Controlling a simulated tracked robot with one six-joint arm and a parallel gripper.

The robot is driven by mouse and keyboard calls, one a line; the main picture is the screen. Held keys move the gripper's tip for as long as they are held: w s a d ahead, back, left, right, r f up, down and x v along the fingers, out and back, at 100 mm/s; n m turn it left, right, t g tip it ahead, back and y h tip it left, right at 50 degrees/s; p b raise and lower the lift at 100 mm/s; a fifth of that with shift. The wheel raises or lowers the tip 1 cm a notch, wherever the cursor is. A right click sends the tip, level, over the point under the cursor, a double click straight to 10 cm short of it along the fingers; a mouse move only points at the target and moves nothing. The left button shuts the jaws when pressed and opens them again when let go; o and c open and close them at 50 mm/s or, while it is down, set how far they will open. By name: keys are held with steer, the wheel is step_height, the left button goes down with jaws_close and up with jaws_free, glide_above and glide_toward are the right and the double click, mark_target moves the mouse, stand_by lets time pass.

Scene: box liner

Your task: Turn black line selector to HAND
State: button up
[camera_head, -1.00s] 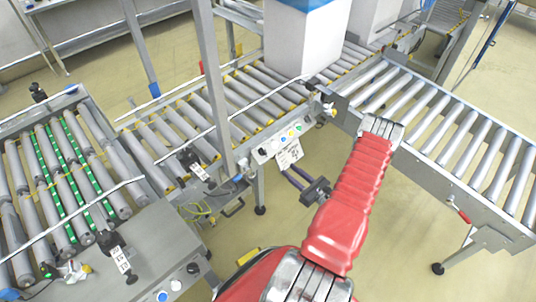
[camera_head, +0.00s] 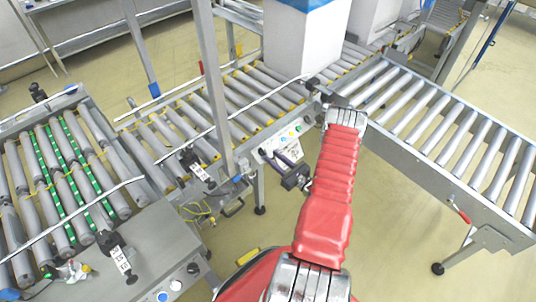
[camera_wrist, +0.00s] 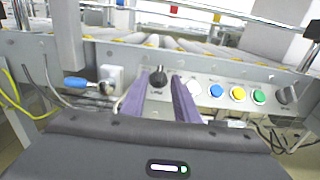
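A grey control panel (camera_wrist: 215,76) on the conveyor's side carries a black selector knob (camera_wrist: 158,76) at its left in the wrist view. A row of white (camera_wrist: 193,88), blue (camera_wrist: 216,90), yellow (camera_wrist: 238,94) and green (camera_wrist: 259,97) buttons lies right of it. A second dark knob (camera_wrist: 286,94) is at the panel's right end. My gripper (camera_wrist: 160,82) is open, its two purple fingers on either side of the black knob in the picture; contact cannot be told. In the head view my gripper (camera_head: 276,156) is in front of the panel (camera_head: 272,147). The knob's position labels are not readable.
A blue-handled part (camera_wrist: 75,82) and a white box (camera_wrist: 110,78) are left of the knob, with loose cables below. A grey upright post (camera_head: 213,90) stands left of the panel. A roller conveyor (camera_head: 440,125) extends right, and a large white box (camera_head: 305,40) stands behind.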

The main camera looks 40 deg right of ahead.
mark_target(264, 150)
steer(key=shift+w, duration=2)
jaws_close()
